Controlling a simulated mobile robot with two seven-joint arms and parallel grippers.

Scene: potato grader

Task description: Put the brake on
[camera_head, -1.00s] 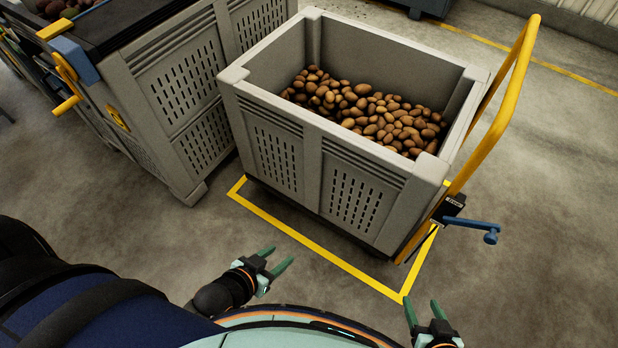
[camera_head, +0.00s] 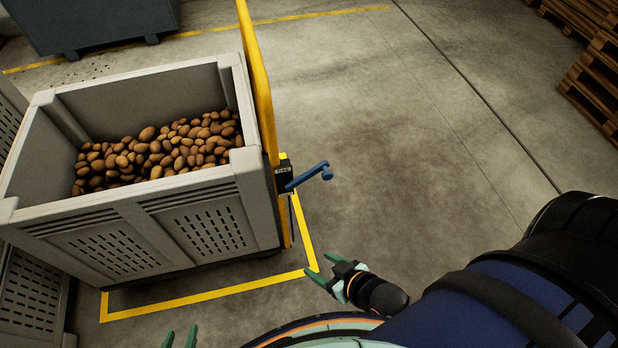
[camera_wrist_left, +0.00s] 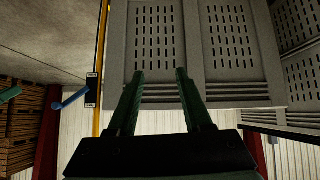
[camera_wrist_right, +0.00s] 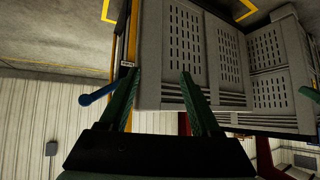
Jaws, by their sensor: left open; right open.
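The blue brake lever (camera_head: 309,176) sticks out to the right from a small black box (camera_head: 284,180) on the yellow handle post (camera_head: 258,85) of the bin's cart. The lever also shows in the left wrist view (camera_wrist_left: 71,99) and in the right wrist view (camera_wrist_right: 98,94). My right gripper (camera_head: 322,268) is open and empty, below the lever in the head view and apart from it. My left gripper (camera_head: 180,338) is open and empty at the bottom edge, with only its fingertips in view. Neither gripper touches the lever or the bin.
A grey bin (camera_head: 120,203) of potatoes (camera_head: 160,150) stands inside a yellow floor line (camera_head: 215,293). Wooden pallets (camera_head: 600,75) stand at the far right, and a dark bin (camera_head: 90,25) at the back left. The floor right of the lever is clear.

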